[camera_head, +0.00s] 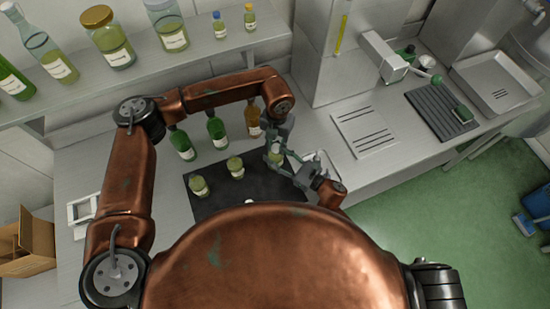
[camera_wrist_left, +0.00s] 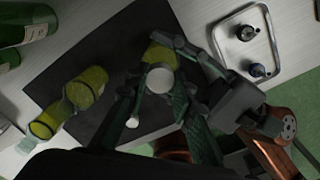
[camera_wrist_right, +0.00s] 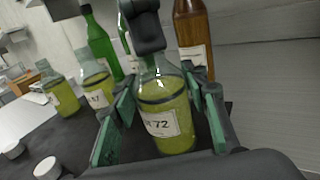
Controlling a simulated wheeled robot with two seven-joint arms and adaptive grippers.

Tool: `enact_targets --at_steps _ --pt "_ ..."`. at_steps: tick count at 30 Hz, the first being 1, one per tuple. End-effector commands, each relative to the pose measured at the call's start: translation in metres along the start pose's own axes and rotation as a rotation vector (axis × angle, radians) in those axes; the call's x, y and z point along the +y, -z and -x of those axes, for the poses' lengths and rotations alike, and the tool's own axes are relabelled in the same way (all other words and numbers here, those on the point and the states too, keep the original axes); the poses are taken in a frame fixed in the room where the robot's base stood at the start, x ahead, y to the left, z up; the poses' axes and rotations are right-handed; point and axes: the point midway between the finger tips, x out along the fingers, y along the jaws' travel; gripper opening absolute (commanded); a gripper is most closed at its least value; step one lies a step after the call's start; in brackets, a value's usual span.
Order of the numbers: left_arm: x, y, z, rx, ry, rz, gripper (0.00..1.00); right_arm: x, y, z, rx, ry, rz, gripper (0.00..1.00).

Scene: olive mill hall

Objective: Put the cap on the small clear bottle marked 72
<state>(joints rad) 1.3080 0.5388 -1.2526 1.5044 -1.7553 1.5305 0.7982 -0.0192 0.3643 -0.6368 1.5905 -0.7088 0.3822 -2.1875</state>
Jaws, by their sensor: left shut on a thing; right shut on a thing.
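The small clear bottle marked 72 (camera_wrist_right: 168,122) holds yellow-green liquid and stands upright between the fingers of my right gripper (camera_wrist_right: 163,128), which is shut on it. It also shows in the head view (camera_head: 276,157) at the right part of the dark mat. My left gripper (camera_wrist_left: 158,84) is directly above the bottle, shut on a white cap (camera_wrist_left: 161,79). In the right wrist view a dark left finger covers the bottle's mouth. I cannot tell whether the cap touches the neck.
Two similar small bottles (camera_head: 236,168) (camera_head: 199,187) stand on the dark mat (camera_head: 215,206) to the left. Loose white caps (camera_wrist_right: 46,168) lie on the mat. Green bottles (camera_head: 217,128) and an amber bottle (camera_head: 252,118) stand behind. A tray (camera_wrist_left: 270,30) with dark stoppers lies to the right.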

Motion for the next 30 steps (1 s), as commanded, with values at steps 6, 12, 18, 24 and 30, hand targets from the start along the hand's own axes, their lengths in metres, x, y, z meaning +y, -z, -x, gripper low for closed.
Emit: enact_targets --at_steps 6,12,18,24,30 --pt "0.0005 -0.0006 0.0004 -0.002 -0.002 -0.439 0.00 0.0004 -0.0013 -0.0004 -0.002 -0.001 0.001 0.00" --pt "0.0008 -0.0005 -0.0001 -0.001 -0.003 -0.843 0.00 0.0005 -0.0013 -0.0005 -0.002 -0.002 0.001 0.00" --pt "0.0014 -0.0009 -0.0007 0.000 -0.005 -1.228 0.00 0.0006 -0.0012 -0.0004 -0.002 -0.002 0.001 0.00" --pt "0.0014 -0.0009 -0.0009 -0.001 -0.005 -1.344 0.00 0.0006 -0.0012 -0.0004 -0.002 -0.002 0.001 0.00" --pt "0.0014 -0.0009 -0.0009 0.000 -0.004 -1.341 0.33 0.0006 -0.0012 -0.0004 -0.002 -0.002 0.001 0.00"
